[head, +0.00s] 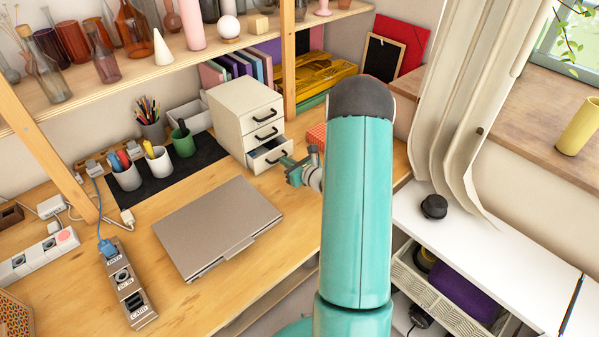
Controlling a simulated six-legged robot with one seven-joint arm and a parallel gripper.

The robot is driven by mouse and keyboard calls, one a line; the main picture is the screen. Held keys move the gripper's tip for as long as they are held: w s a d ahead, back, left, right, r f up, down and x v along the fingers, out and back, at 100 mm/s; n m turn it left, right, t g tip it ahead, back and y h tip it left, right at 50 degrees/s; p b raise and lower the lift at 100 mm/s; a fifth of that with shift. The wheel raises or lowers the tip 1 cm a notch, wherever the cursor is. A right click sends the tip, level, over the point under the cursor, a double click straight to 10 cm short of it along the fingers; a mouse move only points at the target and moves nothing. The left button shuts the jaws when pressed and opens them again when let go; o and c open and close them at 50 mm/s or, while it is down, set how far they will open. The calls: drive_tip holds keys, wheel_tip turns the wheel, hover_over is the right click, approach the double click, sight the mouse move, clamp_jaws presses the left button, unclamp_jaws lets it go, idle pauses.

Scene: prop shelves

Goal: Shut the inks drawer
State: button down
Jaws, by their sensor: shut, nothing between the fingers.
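A small white drawer cabinet (232,121) with three black-handled drawers stands at the back of the wooden desk. Its bottom drawer (268,155) is pulled partly out, and its dark inside shows. The top and middle drawers look closed. No label saying inks can be read. My gripper (286,163) is shut and empty at the right front of the open bottom drawer. I cannot tell whether its fingertips touch the drawer front. My teal arm hides what lies to the right behind it.
A closed laptop (218,225) lies in front of the cabinet. Pen cups (158,162) stand on a dark mat to its left. A socket box (129,286) and power strip (39,254) lie at left. A shelf (187,57) with vases runs above, its wooden post (289,60) beside the cabinet.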

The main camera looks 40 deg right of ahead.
sight(275, 153)
drive_tip(key=x, duration=0.2)
drive_tip(key=r+x, duration=0.1)
drive_tip(key=x, duration=0.1)
drive_tip(key=shift+w, duration=0.4)
drive_tip(key=shift+w+r, duration=0.1)
drive_tip(key=shift+w, duration=0.15)
drive_tip(key=shift+w+a, duration=0.1)
